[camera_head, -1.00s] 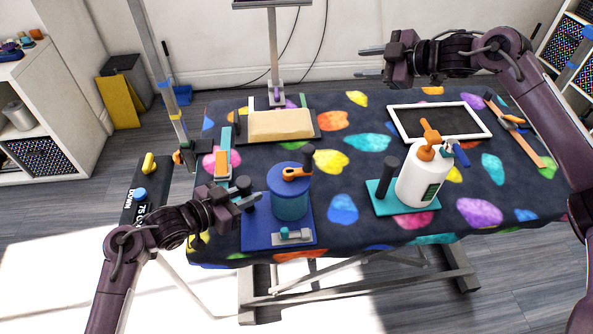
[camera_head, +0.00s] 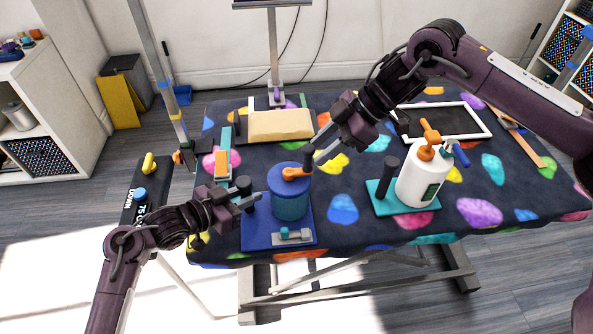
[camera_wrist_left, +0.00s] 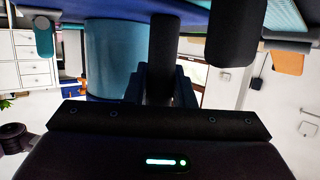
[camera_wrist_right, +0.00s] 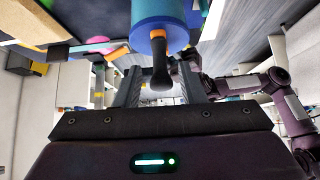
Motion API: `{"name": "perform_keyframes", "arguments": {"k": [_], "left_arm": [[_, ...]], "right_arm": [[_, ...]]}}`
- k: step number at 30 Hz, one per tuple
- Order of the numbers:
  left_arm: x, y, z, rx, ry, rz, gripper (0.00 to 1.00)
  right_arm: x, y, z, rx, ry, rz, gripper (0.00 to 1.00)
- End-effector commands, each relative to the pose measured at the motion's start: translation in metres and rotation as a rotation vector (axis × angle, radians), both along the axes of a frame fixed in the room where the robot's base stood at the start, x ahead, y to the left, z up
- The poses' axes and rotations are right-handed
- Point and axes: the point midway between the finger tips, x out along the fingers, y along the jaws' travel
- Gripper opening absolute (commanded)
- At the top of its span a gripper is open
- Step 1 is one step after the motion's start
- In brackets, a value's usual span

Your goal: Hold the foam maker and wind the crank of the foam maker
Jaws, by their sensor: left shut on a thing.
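The foam maker (camera_head: 290,206) stands upright on its blue base at the front left of the table, a teal cylinder with a blue lid. Its orange crank (camera_head: 294,174) lies across the lid and carries a dark upright knob (camera_wrist_right: 160,76). My left gripper (camera_head: 246,197) is shut on the dark post beside the cylinder; the post (camera_wrist_left: 163,55) shows between its fingers in the left wrist view. My right gripper (camera_head: 321,145) is open beside the crank knob. In the right wrist view the knob sits between its spread fingers, with gaps visible on both sides.
A white pump bottle (camera_head: 418,180) stands on a teal base to the right. An orange-and-teal tool (camera_head: 223,155) lies at the left edge. The cloth between foam maker and bottle is clear.

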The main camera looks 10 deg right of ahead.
Motion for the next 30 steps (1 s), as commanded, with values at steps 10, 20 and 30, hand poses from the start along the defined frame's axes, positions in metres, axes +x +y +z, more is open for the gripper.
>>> {"name": "perform_keyframes", "arguments": {"k": [10, 20, 30], "left_arm": [[0.000, 0.000, 0.000, 0.000, 0.000, 0.001, 0.00], [0.000, 0.000, 0.000, 0.000, 0.000, 0.001, 0.00], [0.000, 0.000, 0.000, 0.000, 0.000, 0.001, 0.00]], "right_arm": [[0.000, 0.027, -0.032, 0.001, 0.002, 0.001, 0.36], [0.000, 0.032, -0.038, 0.002, -0.002, -0.001, 0.36], [0.000, 0.032, -0.037, 0.001, -0.002, -0.001, 0.08]]}}
